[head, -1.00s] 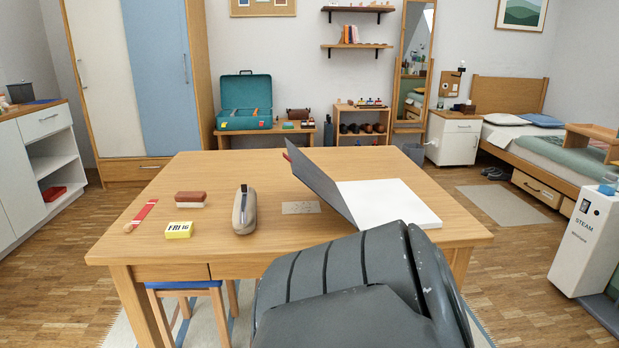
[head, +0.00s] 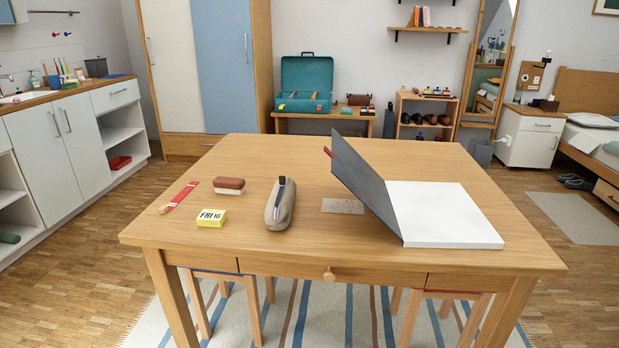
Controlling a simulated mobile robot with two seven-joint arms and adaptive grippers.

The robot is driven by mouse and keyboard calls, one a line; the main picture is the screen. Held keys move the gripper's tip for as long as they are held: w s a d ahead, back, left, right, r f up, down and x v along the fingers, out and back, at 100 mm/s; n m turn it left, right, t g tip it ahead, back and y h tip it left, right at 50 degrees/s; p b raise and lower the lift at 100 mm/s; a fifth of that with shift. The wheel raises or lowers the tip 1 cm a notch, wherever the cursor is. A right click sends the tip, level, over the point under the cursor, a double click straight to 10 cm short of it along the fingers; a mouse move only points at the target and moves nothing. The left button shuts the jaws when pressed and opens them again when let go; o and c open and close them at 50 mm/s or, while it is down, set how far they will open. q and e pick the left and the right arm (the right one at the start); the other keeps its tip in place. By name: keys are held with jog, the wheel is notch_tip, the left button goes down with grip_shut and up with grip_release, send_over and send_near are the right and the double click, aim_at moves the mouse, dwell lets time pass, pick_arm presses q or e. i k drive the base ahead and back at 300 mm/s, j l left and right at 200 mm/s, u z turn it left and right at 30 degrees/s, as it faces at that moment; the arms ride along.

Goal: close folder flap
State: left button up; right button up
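The folder lies open on the right part of the wooden table. Its dark grey flap (head: 367,187) stands tilted up and leans to the left, away from the white page block (head: 443,214) that lies flat near the table's right front. A small red piece (head: 328,152) shows at the flap's upper left edge. The area behind the flap is partly hidden. Neither of my grippers is in view.
The wooden table (head: 260,246) also holds a grey-beige case (head: 280,205), a yellow date block (head: 211,218), a red-brown eraser (head: 229,185), a red strip (head: 182,194) and a flat card (head: 343,206). Stools stand underneath. The table's front middle is clear.

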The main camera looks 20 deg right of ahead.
aim_at(347, 165)
jog(key=z, duration=0.75)
jog(key=i+l, duration=0.05)
